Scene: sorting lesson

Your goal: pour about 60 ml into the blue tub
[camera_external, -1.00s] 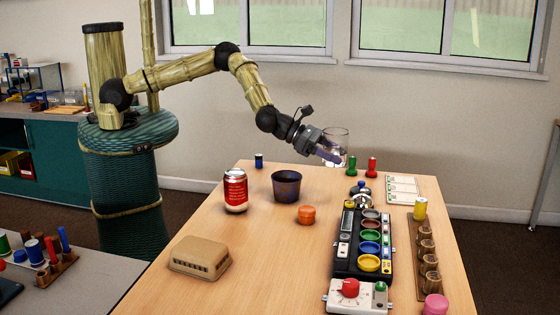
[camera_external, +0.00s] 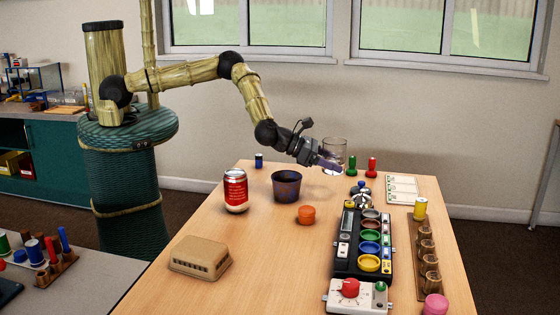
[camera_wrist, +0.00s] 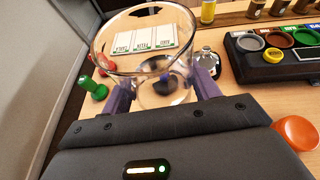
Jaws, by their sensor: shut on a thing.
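My gripper (camera_external: 326,162) is shut on a clear glass vessel (camera_external: 334,150), held nearly upright over the table's far part. In the wrist view my gripper (camera_wrist: 162,92) has a purple finger on each side of the glass (camera_wrist: 145,45). I cannot tell how much liquid is in it. A dark blue tub (camera_external: 286,187) stands upright on the table, left of and nearer than the gripper. Its inside is mostly hidden. A small bright blue dish (camera_external: 369,248) sits in a black rack to the right.
A red can (camera_external: 235,191) stands left of the tub, an orange lid-like piece (camera_external: 306,215) right of it. The black rack (camera_external: 345,268) holds several coloured dishes. Green (camera_external: 352,165) and red (camera_external: 372,167) pegs stand behind. The front middle of the table is clear.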

